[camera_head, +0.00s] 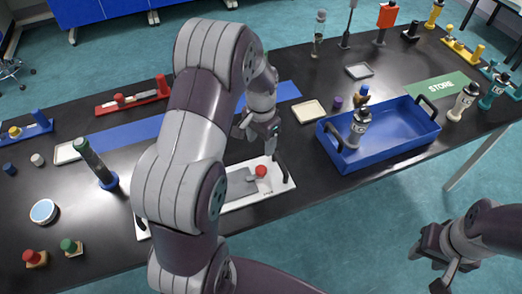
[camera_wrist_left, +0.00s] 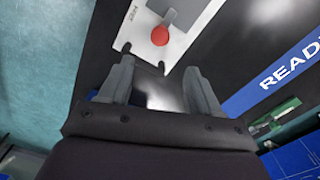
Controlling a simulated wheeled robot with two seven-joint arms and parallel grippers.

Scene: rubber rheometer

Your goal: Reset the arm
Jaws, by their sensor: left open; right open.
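My left gripper (camera_head: 262,132) hangs over the black table, just behind a white board (camera_head: 284,187) that carries a grey piece and a red knob (camera_head: 261,171). In the left wrist view my left gripper (camera_wrist_left: 158,80) has its two fingers spread, with nothing between them but table surface. The board's edge and the red knob (camera_wrist_left: 160,35) lie beyond the fingertips there. My left arm hides part of the board in the head view. My right gripper (camera_head: 432,262) is open and empty at the lower right, off the table's front edge above the floor.
A blue tray (camera_head: 395,148) holding a grey bottle (camera_head: 359,128) stands right of my left gripper. A green-topped cylinder (camera_head: 96,163) stands at the left. A green STORE mat (camera_head: 437,88) lies at the right. Several small parts and racks line the table's back.

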